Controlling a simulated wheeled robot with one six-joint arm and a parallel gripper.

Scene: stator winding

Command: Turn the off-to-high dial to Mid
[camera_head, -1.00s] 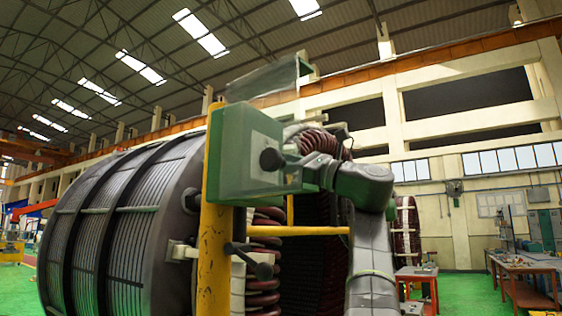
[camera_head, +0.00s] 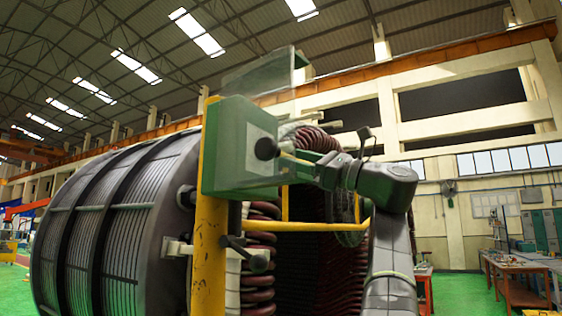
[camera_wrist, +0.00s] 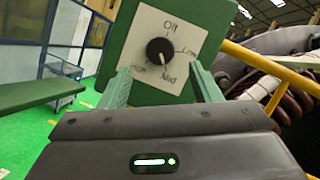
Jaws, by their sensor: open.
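The dial is a black round knob (camera_wrist: 160,51) on a white plate (camera_wrist: 192,32) on the front of a green box (camera_wrist: 222,12). The plate reads Off at the top, Low at right, Mid at the bottom and High at lower left. A small light mark on the knob's lower side seems to point toward Mid. My gripper (camera_wrist: 160,69) is open, its green fingers on either side below the knob, with nothing between them. In the head view the knob (camera_head: 266,148) stands out from the box (camera_head: 226,140), and my gripper (camera_head: 290,155) is close to its right.
A yellow post (camera_head: 210,250) carries the box, with a yellow rail (camera_head: 305,226) behind. A clear raised cover (camera_head: 262,76) sits above the box. The large ribbed stator (camera_head: 100,220) fills the left. Tables (camera_head: 520,262) stand at far right.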

